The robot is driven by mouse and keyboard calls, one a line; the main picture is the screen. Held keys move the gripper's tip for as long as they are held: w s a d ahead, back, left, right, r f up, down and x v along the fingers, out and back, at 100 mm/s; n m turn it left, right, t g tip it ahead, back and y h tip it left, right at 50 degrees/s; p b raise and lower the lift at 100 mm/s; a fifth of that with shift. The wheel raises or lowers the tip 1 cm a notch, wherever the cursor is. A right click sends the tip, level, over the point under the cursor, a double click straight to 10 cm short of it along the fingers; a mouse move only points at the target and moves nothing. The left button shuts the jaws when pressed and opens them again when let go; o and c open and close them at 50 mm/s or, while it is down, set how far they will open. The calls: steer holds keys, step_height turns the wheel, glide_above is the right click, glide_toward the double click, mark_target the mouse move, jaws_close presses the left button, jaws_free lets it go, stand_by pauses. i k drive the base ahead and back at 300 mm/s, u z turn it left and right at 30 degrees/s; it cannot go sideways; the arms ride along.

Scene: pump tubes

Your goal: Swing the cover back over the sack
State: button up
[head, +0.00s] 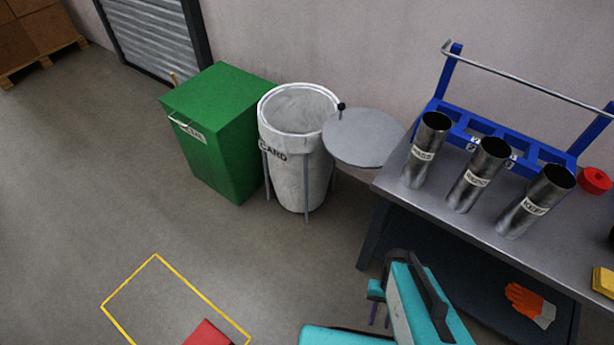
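The white sack (300,175) hangs upright in a thin-legged stand, with its mouth uncovered and dark print on its front. The round grey cover (365,138) is swung out to the right of the sack, beside its rim. A small black knob (341,106) sits at the cover's edge nearest the sack. My teal arm is at the bottom of the head view. Small dark prongs beside it, seemingly my gripper (379,314), are well below the cover and apart from it. Whether they are open or shut is unclear.
A green bin (222,130) stands close left of the sack. A workbench (420,195) at the right carries metal tubes (478,175) and a blue rack (500,140), close to the cover. An orange glove (529,305) lies on the lower shelf. Floor in front of the sack is clear.

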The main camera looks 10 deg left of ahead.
mark_target(363, 138)
steer(key=z, duration=0.25)
steer(key=k, duration=0.8)
steer(key=u, duration=1.1)
steer(key=i, duration=1.45)
